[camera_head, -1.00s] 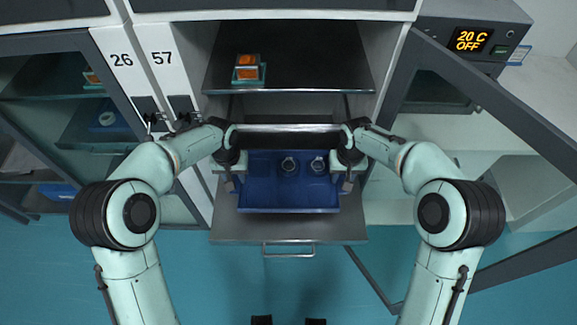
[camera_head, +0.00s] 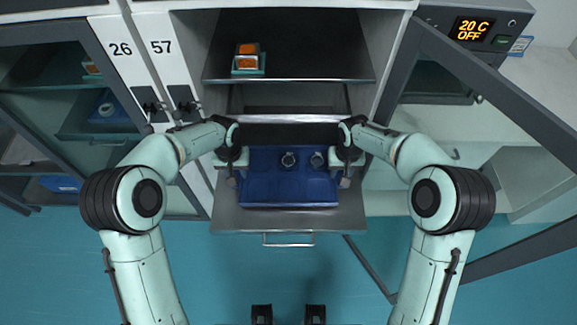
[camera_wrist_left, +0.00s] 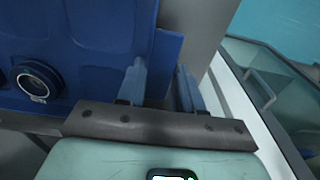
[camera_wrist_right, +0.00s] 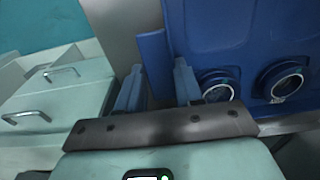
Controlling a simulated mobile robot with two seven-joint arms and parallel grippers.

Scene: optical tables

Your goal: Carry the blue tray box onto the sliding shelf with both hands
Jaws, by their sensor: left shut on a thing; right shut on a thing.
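The blue tray box (camera_head: 285,195) is level over the pulled-out grey sliding shelf (camera_head: 290,222), with round silver-rimmed items (camera_head: 288,159) in it. I cannot tell whether its underside touches the shelf. My left gripper (camera_head: 234,168) is shut on the tray's left side; in the left wrist view its fingers (camera_wrist_left: 160,88) flank the tray's blue edge tab (camera_wrist_left: 166,55). My right gripper (camera_head: 344,168) is shut on the right side; in the right wrist view its fingers (camera_wrist_right: 158,88) flank the other tab (camera_wrist_right: 153,58).
A fixed shelf (camera_head: 290,65) above holds a small orange-topped item (camera_head: 247,58). An open glass door (camera_head: 500,95) slants out at the right, and another glazed door (camera_head: 65,85) is at the left. The shelf's front handle (camera_head: 288,240) faces me over clear floor.

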